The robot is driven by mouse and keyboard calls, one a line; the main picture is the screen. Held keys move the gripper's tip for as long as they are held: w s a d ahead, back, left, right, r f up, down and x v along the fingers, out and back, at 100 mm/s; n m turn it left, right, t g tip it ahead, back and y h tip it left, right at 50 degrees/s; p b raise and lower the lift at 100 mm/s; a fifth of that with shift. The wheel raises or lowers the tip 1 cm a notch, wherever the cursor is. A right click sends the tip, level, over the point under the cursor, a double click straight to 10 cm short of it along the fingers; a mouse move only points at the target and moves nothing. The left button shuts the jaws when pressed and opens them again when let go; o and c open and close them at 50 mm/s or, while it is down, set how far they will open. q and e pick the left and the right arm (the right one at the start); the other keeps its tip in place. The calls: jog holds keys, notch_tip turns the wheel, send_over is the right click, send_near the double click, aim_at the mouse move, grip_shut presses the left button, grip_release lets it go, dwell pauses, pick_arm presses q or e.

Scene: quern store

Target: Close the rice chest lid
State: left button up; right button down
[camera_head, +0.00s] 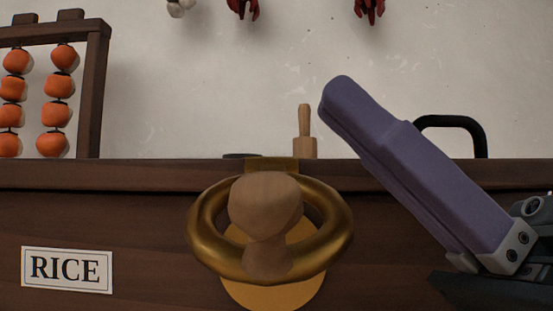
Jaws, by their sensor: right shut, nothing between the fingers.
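The rice chest (130,220) is a dark wooden box whose front fills the lower part of the head view. A white label reading RICE (67,270) is on its front at the left. A brass ring (205,235) and a rounded wooden knob (265,205) are at its middle, below a small brass plate at the top edge. I cannot make out how far the lid is open from this low angle. My right gripper (342,98) has purple fingers, shut and empty, pointing up and left in front of the chest's top edge, right of the knob. My left gripper is out of view.
Behind the top edge stand a wooden rack of orange fruit (60,87) at the left, a wooden peg-like handle (304,133) in the middle and a black curved handle (450,121) at the right. Dark red things (369,10) hang on the pale wall.

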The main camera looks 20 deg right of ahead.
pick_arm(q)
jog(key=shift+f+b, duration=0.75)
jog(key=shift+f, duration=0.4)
pick_arm(e)
jog(key=shift+f+n+g+y, duration=0.5)
jog(key=shift+f+n+g, duration=0.3)
jog(key=shift+f+n, duration=0.15)
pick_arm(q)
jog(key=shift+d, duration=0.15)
